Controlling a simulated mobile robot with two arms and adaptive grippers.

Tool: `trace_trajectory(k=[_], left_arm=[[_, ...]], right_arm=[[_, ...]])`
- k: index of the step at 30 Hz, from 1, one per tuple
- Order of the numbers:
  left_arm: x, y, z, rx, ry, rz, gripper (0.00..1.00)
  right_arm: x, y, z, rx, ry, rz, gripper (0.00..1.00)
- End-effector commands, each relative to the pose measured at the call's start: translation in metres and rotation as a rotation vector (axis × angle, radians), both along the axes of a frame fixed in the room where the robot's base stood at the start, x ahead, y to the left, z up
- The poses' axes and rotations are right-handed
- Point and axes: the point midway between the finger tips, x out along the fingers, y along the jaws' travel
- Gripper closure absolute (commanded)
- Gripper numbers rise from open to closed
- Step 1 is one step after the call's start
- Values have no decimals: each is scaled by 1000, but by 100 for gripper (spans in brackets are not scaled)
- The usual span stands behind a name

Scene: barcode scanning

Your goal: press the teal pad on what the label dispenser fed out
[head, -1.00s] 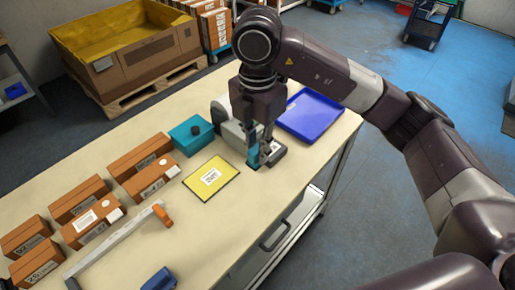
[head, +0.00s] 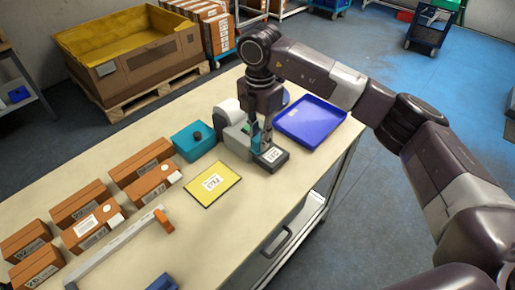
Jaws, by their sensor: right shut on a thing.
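The label dispenser (head: 232,141), a grey-and-white machine, stands near the table's right end. A white printed label (head: 271,155) shows on its dark front plate (head: 277,163). My right gripper (head: 262,138) points down at the dispenser's front, just behind the label in the picture. It is shut on a teal pad (head: 256,141), partly hidden by the fingers. The pad's lower end is close to the label; I cannot tell whether they touch. My left gripper is not in view.
A teal box (head: 193,140) with a black knob and a yellow labelled sheet (head: 213,184) lie left of the dispenser. A blue tray (head: 310,122) is on the right. Several orange-brown boxes (head: 140,160), a long grey bar (head: 115,247) and a blue object (head: 161,282) occupy the left.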

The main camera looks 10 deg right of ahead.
Motion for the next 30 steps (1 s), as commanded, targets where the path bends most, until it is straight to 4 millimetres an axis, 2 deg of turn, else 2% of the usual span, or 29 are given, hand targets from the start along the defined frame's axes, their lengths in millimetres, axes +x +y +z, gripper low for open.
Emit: trace_trajectory(k=[3,10,17,30], left_arm=[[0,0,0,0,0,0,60],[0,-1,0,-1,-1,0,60],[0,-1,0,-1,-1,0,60],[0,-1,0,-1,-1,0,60]], right_arm=[[28,-21,-17,-1,2,-9,100],[58,-52,-37,-1,1,-4,100],[65,-61,-46,0,2,0,100],[64,-61,-88,1,3,0,100]])
